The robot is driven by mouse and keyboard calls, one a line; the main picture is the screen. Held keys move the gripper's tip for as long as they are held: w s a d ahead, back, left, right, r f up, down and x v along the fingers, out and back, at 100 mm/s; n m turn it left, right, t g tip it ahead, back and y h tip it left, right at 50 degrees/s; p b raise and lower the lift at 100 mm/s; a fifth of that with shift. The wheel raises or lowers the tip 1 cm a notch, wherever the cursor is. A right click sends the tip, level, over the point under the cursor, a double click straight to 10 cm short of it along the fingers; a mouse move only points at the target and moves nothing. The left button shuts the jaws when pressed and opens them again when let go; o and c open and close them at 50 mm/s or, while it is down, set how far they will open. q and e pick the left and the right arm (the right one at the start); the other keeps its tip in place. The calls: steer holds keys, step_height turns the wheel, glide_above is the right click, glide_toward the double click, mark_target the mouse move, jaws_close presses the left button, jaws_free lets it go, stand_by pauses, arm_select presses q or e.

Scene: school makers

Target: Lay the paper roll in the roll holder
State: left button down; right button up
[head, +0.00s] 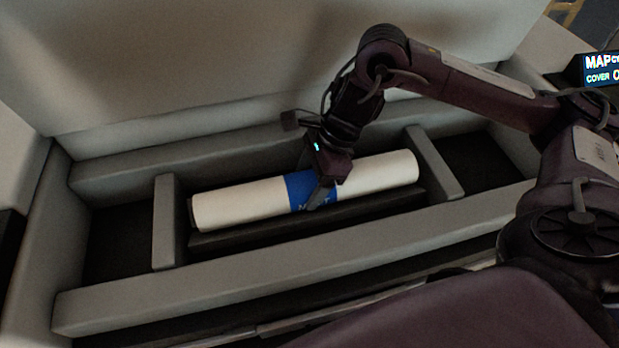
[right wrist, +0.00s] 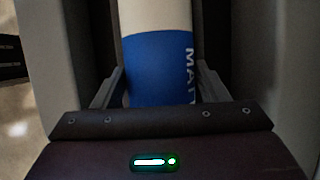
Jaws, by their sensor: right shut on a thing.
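The white paper roll (head: 245,202) with a blue label band lies lengthwise in the roll holder (head: 166,222), between its two upright end pieces. Its left end sits close to the left end piece, and its right end is near the right one. The roll is slightly angled. My right gripper (head: 318,190) is shut around the blue band from above. In the right wrist view the fingers (right wrist: 160,88) stand on both sides of the blue part of the roll (right wrist: 155,60). Whether the roll's underside rests on the dark bed cannot be told. My left gripper is not in view.
A long grey front rail (head: 290,255) runs before the roll, and a rear rail (head: 200,160) runs behind it. A pale high panel (head: 220,60) rises at the back. A lit display (head: 600,70) stands at the right edge.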

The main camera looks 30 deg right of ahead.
stand_by(0.3)
steer(key=o, duration=1.8)
steer(key=shift+f, duration=0.1)
steer(key=shift+f, duration=0.1)
steer(key=v, duration=0.2)
steer(key=shift+d+r+b, duration=0.15)
steer(key=shift+r+b, duration=0.15)
steer(key=shift+r, duration=0.1)
steer(key=p+v, duration=0.2)
steer(key=v, duration=0.3)
steer(key=shift+r, duration=0.1)
